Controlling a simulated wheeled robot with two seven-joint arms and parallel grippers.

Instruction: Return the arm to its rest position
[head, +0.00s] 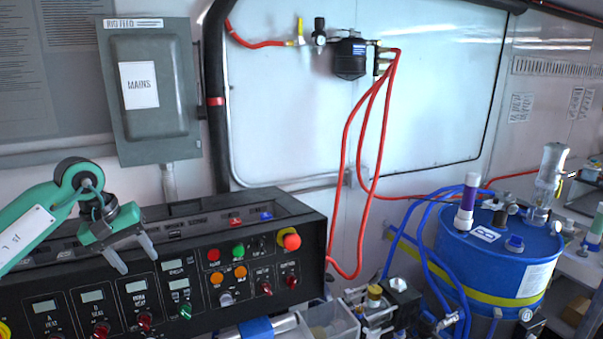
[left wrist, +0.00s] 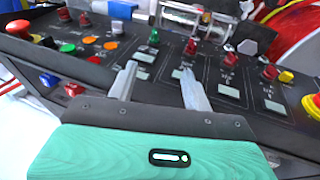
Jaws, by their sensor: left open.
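My left arm (head: 40,222) comes in from the left in the head view, teal with a white label. Its gripper (head: 135,256) is open and empty, in front of the black control panel (head: 240,240). In the left wrist view the two grey fingers of the gripper (left wrist: 160,82) stand apart with nothing between them. Behind them the panel shows a green knob (left wrist: 154,36), red knobs and small displays. I cannot tell the exact gap between the fingertips and the panel face. My right gripper is not in view.
A grey MAINS box (head: 150,125) hangs on the wall above the panel. A blue drum (head: 497,255) with hoses stands at the right. Red air hoses (head: 345,160) hang from a black regulator (head: 350,60). A clear bin (head: 328,322) sits right of the panel.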

